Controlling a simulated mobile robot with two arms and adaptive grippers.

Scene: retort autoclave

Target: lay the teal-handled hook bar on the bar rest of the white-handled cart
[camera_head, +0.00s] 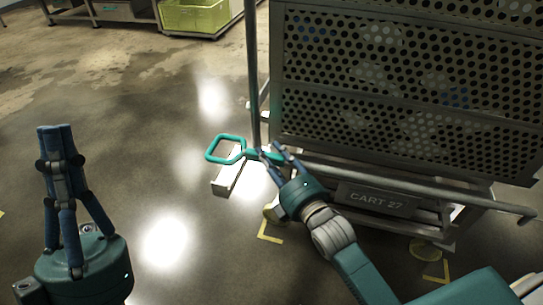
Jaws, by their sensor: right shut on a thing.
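The hook bar has a teal loop handle (225,149) left of the cart. A grey rod (440,188) runs in line with it across the cart's front to a bent end at the right. My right gripper (268,151) is shut on the bar just beside the loop. The cart (375,200) carries a plate reading CART 27 and a perforated metal basket. I cannot make out its bar rest or whether the rod touches the cart. A pale block (228,180) shows below the handle. My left gripper (56,130) is empty, its fingers together and pointing up.
A thin upright post (252,75) stands at the cart's left corner. Yellow floor marks (268,238) lie by the cart's base. A yellow-green crate (195,16) sits on a low rack at the back.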

